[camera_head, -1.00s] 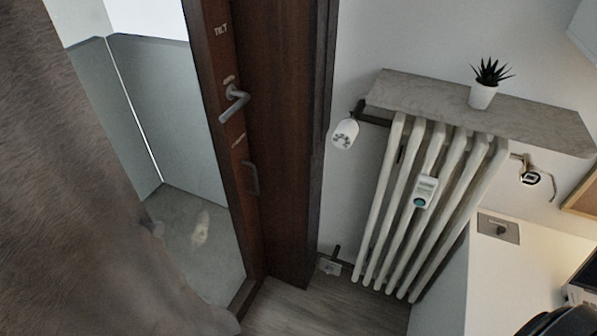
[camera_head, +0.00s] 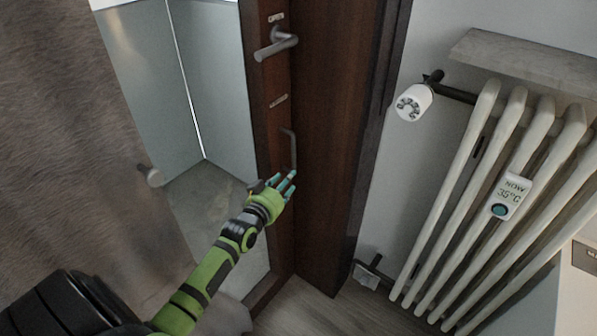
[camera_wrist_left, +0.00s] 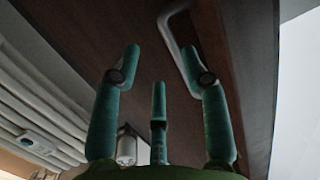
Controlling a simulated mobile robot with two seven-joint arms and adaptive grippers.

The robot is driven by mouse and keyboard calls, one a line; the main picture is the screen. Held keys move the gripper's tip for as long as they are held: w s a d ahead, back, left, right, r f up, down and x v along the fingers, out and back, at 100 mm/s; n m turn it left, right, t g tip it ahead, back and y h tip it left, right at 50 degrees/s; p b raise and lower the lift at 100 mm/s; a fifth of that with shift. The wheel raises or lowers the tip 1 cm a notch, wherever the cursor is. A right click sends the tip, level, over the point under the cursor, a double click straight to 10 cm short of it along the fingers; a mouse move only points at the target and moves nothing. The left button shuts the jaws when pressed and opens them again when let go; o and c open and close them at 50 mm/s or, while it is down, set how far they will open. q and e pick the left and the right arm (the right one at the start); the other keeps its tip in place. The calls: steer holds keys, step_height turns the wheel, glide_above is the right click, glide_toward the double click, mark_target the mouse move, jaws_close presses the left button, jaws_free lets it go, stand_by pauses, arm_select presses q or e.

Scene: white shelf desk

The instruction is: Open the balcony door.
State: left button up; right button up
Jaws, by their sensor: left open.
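The balcony door has a brown wooden frame (camera_head: 272,200) with a glass pane (camera_head: 210,90). A silver lever handle (camera_head: 277,44) sits high on the frame. A grey pull handle (camera_head: 291,148) is lower on it. My left gripper (camera_head: 288,184) is open and empty, just below the pull handle in the head view. In the left wrist view its teal fingers (camera_wrist_left: 160,75) are spread, with the pull handle (camera_wrist_left: 172,40) close to the right fingertip. I cannot tell whether they touch. My right gripper is not in view.
A white radiator (camera_head: 470,170) with a thermostat knob (camera_head: 413,102) and a stone shelf (camera_head: 525,62) stands right of the door. A brown curtain (camera_head: 80,150) hangs at the left. Grey floor (camera_head: 310,300) is clear below the door.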

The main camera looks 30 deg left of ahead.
mark_target(294, 152)
arm_select(q)
steer(key=shift+t, duration=0.8)
steer(key=w+r, duration=0.1)
steer(key=w, duration=0.1)
steer(key=w+a+r, duration=0.1)
steer(key=w+r, duration=0.1)
steer(key=w+r+b, duration=0.1)
steer(key=w+r, duration=0.1)
steer(key=shift+w+a+r, duration=0.1)
steer(key=shift+w+a, duration=0.2)
steer(key=shift+a, duration=0.05)
steer(key=shift+w, duration=0.55)
jaws_close()
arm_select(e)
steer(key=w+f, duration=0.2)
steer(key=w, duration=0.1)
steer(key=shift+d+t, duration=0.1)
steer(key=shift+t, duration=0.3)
